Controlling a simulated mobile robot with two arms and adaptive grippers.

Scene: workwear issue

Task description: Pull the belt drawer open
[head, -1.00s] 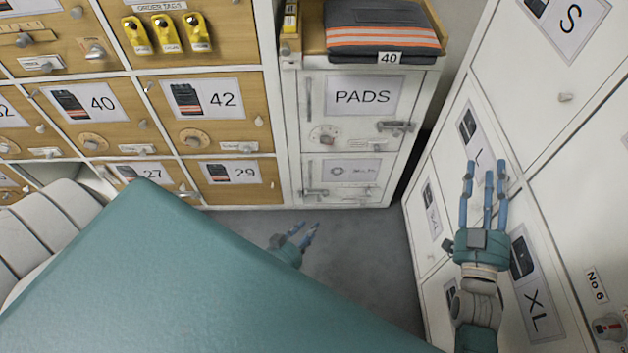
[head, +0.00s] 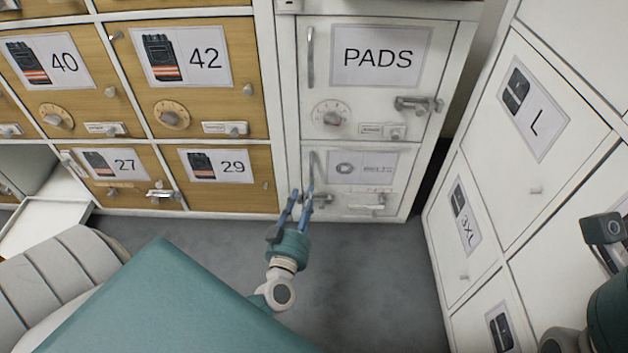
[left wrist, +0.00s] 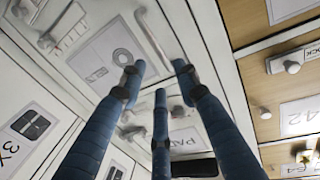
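The belt drawer (head: 362,175) is the small white front below the PADS door. Its label has a coiled ring picture, and it looks shut and flush. My right gripper's fingers are out of view.
The PADS door (head: 440,70) is above. Wooden glove drawers (head: 255,110) stand to the left, with an open white compartment (head: 45,215) at the far left. White size lockers (head: 480,260) close in on the right. Grey floor (head: 370,270) is clear in front.

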